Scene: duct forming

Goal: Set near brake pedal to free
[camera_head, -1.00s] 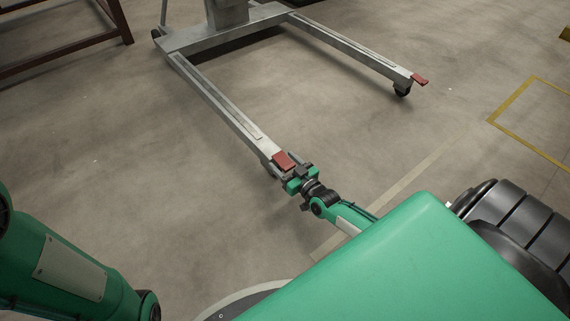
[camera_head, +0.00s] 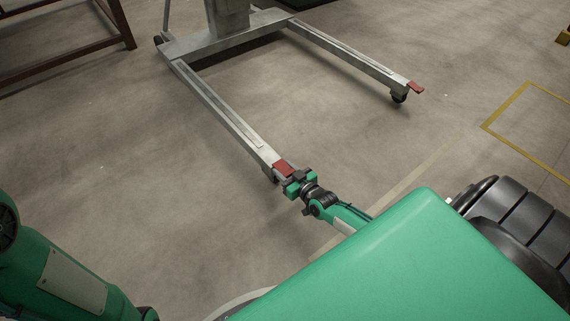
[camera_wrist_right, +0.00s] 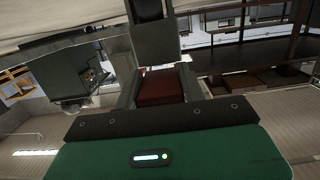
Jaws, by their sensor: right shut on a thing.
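The near brake pedal (camera_head: 284,168) is a small red plate at the near end of the left leg of a grey wheeled stand (camera_head: 225,119). My right gripper (camera_head: 290,176) is at this pedal and shut on it. In the right wrist view the red pedal (camera_wrist_right: 160,88) shows just beyond the dark edge of my gripper; the fingertips' contact is partly hidden. A second red pedal (camera_head: 416,88) sits at the end of the stand's right leg, apart from my grippers. My left arm shows at the lower left, but its gripper is out of view.
A caster (camera_head: 399,98) is under the right leg's end. A brown metal frame (camera_head: 70,50) stands at the upper left. Yellow floor lines (camera_head: 525,142) are at the right. The floor between the stand's legs is clear.

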